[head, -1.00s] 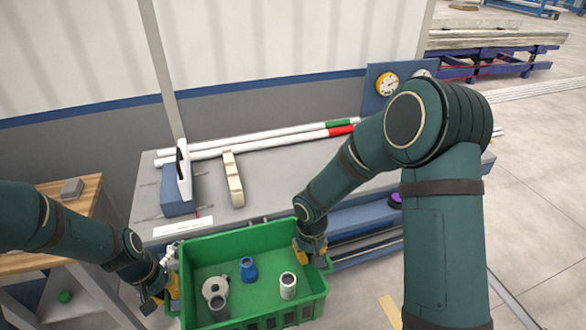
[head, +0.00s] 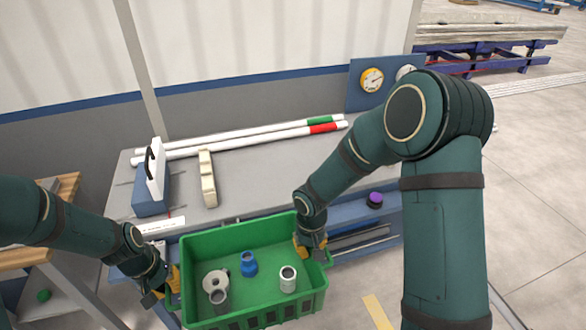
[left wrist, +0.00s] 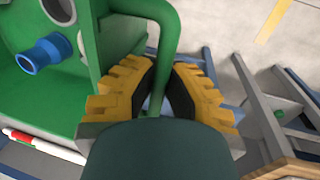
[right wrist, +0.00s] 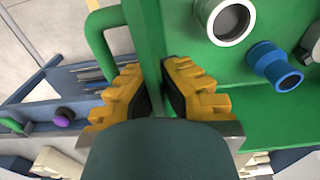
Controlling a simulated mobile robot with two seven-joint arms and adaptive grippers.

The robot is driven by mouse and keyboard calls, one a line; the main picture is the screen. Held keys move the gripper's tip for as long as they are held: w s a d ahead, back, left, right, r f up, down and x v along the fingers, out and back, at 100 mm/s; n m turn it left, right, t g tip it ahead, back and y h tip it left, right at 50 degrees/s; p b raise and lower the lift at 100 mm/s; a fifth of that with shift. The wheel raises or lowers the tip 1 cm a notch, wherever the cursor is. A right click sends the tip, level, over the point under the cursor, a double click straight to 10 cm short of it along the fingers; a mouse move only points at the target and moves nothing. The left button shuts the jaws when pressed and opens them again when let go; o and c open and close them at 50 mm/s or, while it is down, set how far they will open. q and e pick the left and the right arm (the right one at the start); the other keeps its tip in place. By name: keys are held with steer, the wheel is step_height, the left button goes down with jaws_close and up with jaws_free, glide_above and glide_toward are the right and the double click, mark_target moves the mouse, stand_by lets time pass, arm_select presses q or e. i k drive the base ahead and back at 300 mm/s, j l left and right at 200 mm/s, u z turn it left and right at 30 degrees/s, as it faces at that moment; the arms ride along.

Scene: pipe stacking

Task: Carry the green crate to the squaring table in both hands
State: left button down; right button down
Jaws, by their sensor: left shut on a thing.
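The green crate (head: 243,237) is in front of the grey table, in the lower middle of the head view. It holds a blue fitting (head: 248,264), a pale coupling (head: 288,279) and grey fittings (head: 216,283). My left gripper (head: 166,287) is at its left end. In the left wrist view, the yellow fingers (left wrist: 165,85) are shut around the green handle (left wrist: 170,25). My right gripper (head: 311,243) is at the crate's right end. In the right wrist view, its fingers (right wrist: 158,85) straddle green crate material beside the handle loop (right wrist: 97,35); how tightly they close is unclear.
The grey table (head: 255,170) behind the crate bears long white pipes (head: 250,137), a tan block (head: 207,178) and a blue stand (head: 152,195). A gauge panel (head: 371,79) stands at its back. A wooden-topped table (head: 25,258) is at the left. Floor at the right is open.

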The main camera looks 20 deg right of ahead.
mark_target(302, 168)
steer(key=l, duration=1.4)
steer(key=i, duration=1.45)
